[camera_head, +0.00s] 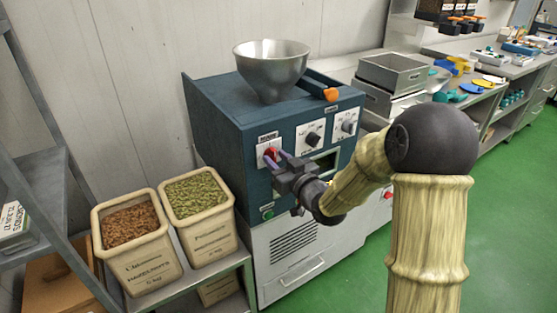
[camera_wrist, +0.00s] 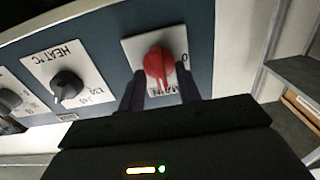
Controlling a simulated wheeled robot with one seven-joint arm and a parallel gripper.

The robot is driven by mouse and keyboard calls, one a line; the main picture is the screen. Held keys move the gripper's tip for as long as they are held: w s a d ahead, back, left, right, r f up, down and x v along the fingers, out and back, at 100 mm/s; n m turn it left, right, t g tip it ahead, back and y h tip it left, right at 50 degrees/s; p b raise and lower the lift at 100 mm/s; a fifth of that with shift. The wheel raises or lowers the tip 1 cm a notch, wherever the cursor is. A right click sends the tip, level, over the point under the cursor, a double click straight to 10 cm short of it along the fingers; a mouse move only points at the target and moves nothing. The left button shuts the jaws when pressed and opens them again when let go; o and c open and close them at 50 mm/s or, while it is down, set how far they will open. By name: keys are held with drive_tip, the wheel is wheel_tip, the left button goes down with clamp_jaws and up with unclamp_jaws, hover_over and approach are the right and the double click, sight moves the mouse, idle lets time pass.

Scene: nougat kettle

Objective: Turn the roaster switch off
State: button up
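The roaster (camera_head: 222,118) is a dark blue-grey box with a metal funnel on top. Its red rotary switch (camera_wrist: 159,64) sits on a white plate marked "MAIN" and "0" in the wrist view; in the head view the switch (camera_head: 270,154) is at the front panel's left, partly hidden by my gripper. My gripper (camera_head: 276,160) is at the panel in front of the switch. In the wrist view its two dark fingers (camera_wrist: 158,92) stand apart, one on each side of the red knob's lower part. I cannot tell whether they touch it.
A black heat knob (camera_wrist: 67,86) is beside the switch, also seen in the head view (camera_head: 313,139). A green button (camera_head: 267,214) is below. Bins of hazelnuts (camera_head: 140,262) and pistachios (camera_head: 206,228) stand left. A grey shelf (camera_head: 40,180) is at far left.

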clamp_jaws()
drive_tip(key=shift+f+n+b, duration=0.15)
drive_tip(key=shift+n+b, duration=0.35)
drive_tip(key=shift+b, duration=0.3)
drive_tip(key=n+b, duration=0.2)
drive_tip(key=b, duration=0.1)
drive_tip(key=shift+f+n+b, duration=0.15)
drive_tip(key=shift+n+b, duration=0.15)
drive_tip(key=shift+b, duration=0.1)
drive_tip(key=n+b, duration=0.7)
drive_tip(key=b, duration=0.1)
drive_tip(key=n+b, duration=0.7)
drive_tip(key=b, duration=0.2)
drive_tip(key=shift+s+a+f, duration=0.1)
drive_tip(key=shift+s+a, duration=0.05)
drive_tip(key=shift+a, duration=0.05)
drive_tip(key=shift+n, duration=0.3)
